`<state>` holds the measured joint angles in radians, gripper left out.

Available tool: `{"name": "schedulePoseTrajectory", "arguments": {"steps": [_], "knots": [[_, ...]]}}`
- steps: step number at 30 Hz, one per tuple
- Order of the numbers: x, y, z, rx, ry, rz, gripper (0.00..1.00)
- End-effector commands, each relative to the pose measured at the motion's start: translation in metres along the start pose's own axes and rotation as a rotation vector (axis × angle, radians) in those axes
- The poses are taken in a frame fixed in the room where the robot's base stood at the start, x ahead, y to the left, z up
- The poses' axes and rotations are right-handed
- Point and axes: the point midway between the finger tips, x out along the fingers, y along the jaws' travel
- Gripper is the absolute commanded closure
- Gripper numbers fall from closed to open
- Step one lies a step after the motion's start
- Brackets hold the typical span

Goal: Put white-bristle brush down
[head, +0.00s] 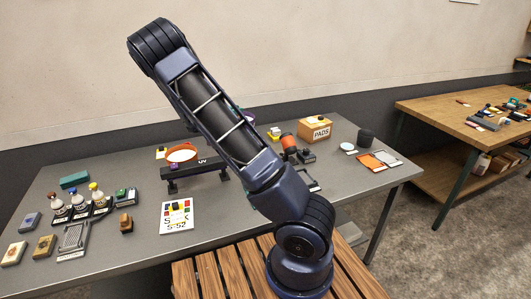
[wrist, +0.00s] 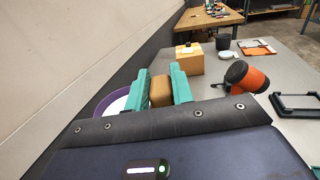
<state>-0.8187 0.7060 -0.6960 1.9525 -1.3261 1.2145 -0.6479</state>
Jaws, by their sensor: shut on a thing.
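My gripper (wrist: 159,80) shows in the wrist view with its two teal fingers closed on a tan-brown block-shaped brush (wrist: 160,92). No white bristles show, so I cannot confirm which brush it is; its underside is hidden. The held brush appears above the back of the grey table (head: 120,185), near a purple-rimmed white bowl (wrist: 108,103); I cannot tell its height. In the head view my arm hides the gripper and the held brush.
A PADS box (head: 315,129), an orange-black tool (wrist: 247,76) and a black frame (wrist: 296,104) stand nearby. A UV stand (head: 203,166) and marked white board (head: 176,217) are mid-table. Bottles and blocks crowd the left. Bare tabletop shows along the front left of the board.

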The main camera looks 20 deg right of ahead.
Motion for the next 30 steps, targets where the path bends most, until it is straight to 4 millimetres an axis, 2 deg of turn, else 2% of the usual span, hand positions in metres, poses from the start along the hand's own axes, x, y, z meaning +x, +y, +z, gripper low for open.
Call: {"name": "schedulePoseTrajectory", "arguments": {"steps": [1, 6, 9, 12, 16, 19, 30], "knots": [[0.024, -0.007, 0.001, 0.000, -0.002, -0.044, 1.00], [0.083, -0.031, 0.005, 0.000, -0.002, -0.163, 1.00], [0.107, -0.042, 0.006, 0.000, -0.002, -0.211, 1.00], [0.124, -0.051, 0.008, 0.000, -0.001, -0.245, 1.00], [0.133, -0.056, 0.005, -0.001, -0.001, -0.263, 1.00], [0.134, -0.056, -0.007, -0.004, -0.002, -0.267, 1.00], [0.134, -0.057, -0.086, -0.004, -0.003, -0.265, 1.00]]}}
